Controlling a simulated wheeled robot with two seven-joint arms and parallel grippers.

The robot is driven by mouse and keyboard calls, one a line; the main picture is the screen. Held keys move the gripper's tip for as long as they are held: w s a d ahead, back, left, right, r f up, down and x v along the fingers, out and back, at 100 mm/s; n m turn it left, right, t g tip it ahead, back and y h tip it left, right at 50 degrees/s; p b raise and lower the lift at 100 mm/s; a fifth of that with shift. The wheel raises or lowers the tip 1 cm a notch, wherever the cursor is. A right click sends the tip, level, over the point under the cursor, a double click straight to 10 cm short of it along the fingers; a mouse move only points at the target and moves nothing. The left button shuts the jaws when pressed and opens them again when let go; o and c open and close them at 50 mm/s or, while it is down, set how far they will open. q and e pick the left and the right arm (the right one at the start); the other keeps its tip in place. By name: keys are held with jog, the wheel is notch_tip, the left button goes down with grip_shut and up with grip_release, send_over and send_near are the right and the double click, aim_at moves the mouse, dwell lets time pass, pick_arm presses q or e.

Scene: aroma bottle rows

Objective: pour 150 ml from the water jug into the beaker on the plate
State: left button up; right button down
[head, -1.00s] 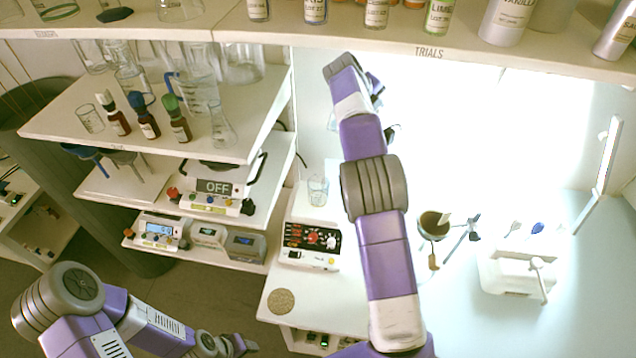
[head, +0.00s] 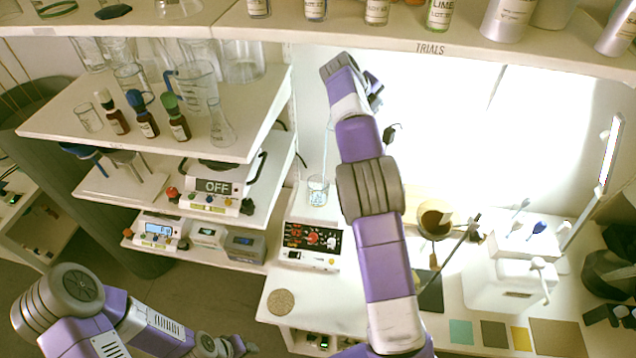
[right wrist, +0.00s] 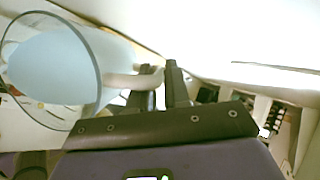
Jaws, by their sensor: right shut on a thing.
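The water jug (right wrist: 55,68) shows large in the right wrist view, tilted, with pale blue water inside its round rim. My right gripper (right wrist: 165,85) is shut on the jug's pale handle (right wrist: 128,81). In the head view my right gripper (head: 375,90) is high in the middle, and the jug is mostly hidden or washed out there. The clear beaker (head: 318,191) stands upright on the plate (head: 304,210), below and left of that gripper. A thin pale line runs down toward it, apparently water. Its fill level is unclear. My left gripper (head: 235,345) is low at left; its jaws are unclear.
Shelves with glassware and dropper bottles (head: 145,115) stand at left. An upper shelf (head: 420,48) with bottles crosses the top. Right of my arm are a brown-filled bowl (head: 434,220) on a stand and a white device (head: 505,285). A cork disc (head: 281,301) lies at the bench front.

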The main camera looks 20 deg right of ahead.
jog(key=shift+w+a+r+n+h+b, duration=0.15)
jog(key=shift+a+h+b, duration=0.4)
jog(key=shift+b, duration=0.75)
jog(key=shift+a+r+n+h+b, duration=0.15)
jog(key=shift+a+h+b, duration=0.35)
jog(key=shift+b, duration=0.8)
dwell(5.4)
